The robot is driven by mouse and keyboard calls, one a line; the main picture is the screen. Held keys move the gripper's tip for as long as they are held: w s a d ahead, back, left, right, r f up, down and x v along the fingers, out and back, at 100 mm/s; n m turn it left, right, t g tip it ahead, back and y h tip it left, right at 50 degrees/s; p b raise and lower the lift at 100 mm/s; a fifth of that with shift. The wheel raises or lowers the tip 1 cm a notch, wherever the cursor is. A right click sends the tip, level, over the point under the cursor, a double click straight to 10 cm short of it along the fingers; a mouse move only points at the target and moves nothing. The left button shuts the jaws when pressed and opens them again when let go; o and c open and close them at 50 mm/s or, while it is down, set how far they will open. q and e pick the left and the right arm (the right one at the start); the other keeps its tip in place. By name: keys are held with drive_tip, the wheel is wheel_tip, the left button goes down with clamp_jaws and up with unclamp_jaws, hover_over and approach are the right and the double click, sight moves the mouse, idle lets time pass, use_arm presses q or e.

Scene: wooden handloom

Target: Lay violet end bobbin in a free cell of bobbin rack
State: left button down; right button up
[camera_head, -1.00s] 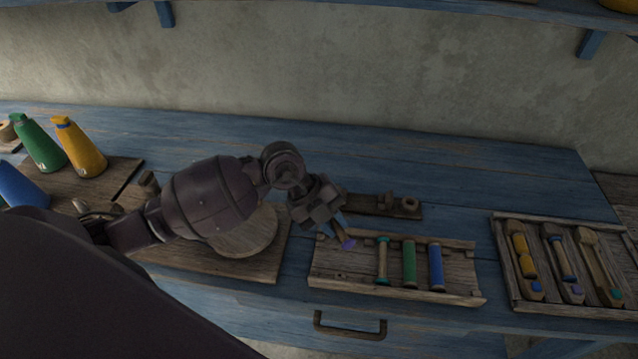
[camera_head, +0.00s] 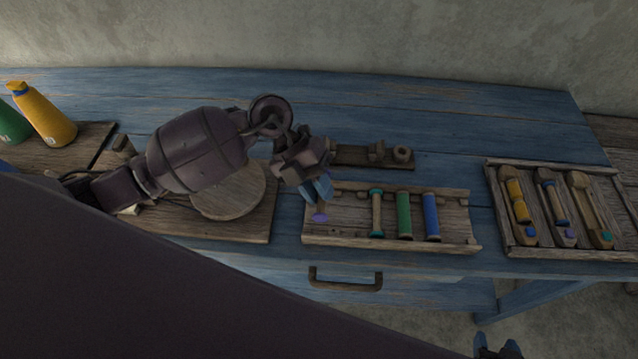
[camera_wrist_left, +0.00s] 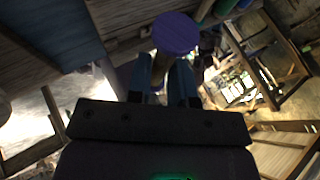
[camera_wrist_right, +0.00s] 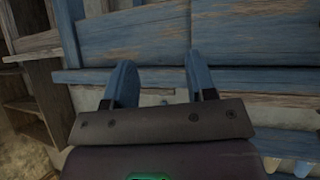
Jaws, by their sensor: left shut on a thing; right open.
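The violet end bobbin (camera_head: 320,217) is held in my left gripper (camera_head: 318,190), over the left end of the bobbin rack (camera_head: 345,240). Its violet end disc (camera_wrist_left: 176,33) fills the space beyond the fingertips in the left wrist view. I cannot tell whether the bobbin touches the rack. In the rack lie a teal end bobbin (camera_head: 376,214), a green bobbin (camera_head: 404,216) and a blue bobbin (camera_head: 431,217), side by side. The rack's left part and right end hold no bobbin. My right gripper (camera_wrist_right: 160,85) is open and empty, facing the blue bench; it shows low at the right in the head view (camera_head: 497,350).
A tray (camera_head: 495,215) with shuttles stands to the right of the rack. A small wooden holder (camera_head: 350,156) lies behind the rack. A round wooden disc (camera_head: 230,196) on a board is at the left.

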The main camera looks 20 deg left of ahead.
use_arm(q)
wheel_tip(320, 180, down, 2)
drive_tip(key=shift+f+b, duration=0.15)
drive_tip(key=shift+b, duration=0.45)
drive_tip(key=shift+f, duration=0.85)
drive_tip(key=shift+f+b, duration=0.4)
drive_tip(key=shift+f, duration=0.4)
use_arm(e)
drive_tip(key=shift+w+a+f, duration=0.3)
drive_tip(key=shift+w+f, duration=0.15)
drive_tip(key=shift+f, duration=0.15)
